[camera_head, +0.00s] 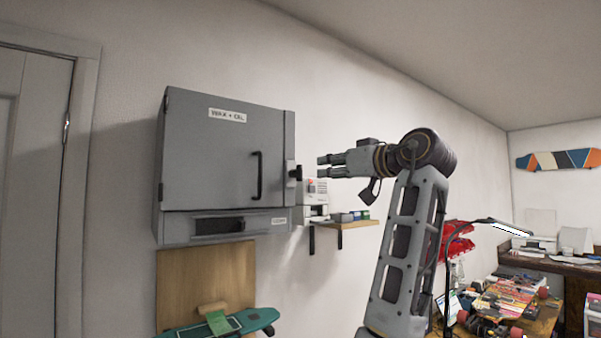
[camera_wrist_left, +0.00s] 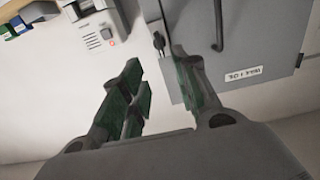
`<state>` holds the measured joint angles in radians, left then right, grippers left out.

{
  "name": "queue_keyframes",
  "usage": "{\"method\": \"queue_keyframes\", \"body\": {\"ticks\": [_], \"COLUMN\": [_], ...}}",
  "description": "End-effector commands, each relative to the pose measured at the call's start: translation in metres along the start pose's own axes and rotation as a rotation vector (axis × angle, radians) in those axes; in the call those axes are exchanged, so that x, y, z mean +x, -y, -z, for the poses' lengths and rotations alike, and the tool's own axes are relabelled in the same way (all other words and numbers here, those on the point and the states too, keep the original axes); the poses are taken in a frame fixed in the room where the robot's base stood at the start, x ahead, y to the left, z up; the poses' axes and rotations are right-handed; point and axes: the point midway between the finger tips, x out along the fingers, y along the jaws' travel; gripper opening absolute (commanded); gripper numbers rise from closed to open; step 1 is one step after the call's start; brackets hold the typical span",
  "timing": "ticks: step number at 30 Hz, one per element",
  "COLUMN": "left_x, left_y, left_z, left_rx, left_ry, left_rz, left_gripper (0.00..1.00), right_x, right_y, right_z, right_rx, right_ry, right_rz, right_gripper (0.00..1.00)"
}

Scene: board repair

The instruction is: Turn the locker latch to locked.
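The grey locker (camera_head: 215,150) hangs on the wall with its door shut; the door has a black bar handle (camera_head: 257,176). The small black latch (camera_head: 296,173) sits on a plate at the door's right edge. I cannot tell its exact turn position. My left gripper (camera_head: 324,166) points at the latch from the right, a short gap away. In the left wrist view, the latch (camera_wrist_left: 158,42) shows beyond and between the fingertips of the left gripper (camera_wrist_left: 157,68), which is open and empty. My right gripper is not in view.
A white wall box with a red button (camera_head: 315,193) and a small shelf (camera_head: 345,224) with boxes are just right of the locker. A wooden panel with a green skateboard (camera_head: 220,323) is below. A cluttered bench (camera_head: 505,305) stands at right.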

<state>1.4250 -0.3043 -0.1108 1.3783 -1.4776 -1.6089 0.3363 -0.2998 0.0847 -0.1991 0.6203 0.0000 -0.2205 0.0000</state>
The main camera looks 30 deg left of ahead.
Motion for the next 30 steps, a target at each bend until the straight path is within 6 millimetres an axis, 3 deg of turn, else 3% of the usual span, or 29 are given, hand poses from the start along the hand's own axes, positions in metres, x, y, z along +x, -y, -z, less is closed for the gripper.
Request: {"method": "queue_keyframes", "body": {"ticks": [8,30], "left_x": [0.025,0.119], "left_y": [0.0,0.0], "left_z": [0.001,0.001], "left_rx": [0.001,0.002], "left_ry": [0.001,0.0], "left_rz": [0.001,0.001], "left_gripper": [0.3,0.3], "right_x": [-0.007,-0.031], "right_y": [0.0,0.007], "right_z": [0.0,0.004], "right_rx": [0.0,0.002], "right_ry": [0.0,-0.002], "right_rz": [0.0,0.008], "right_gripper": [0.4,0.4]}}
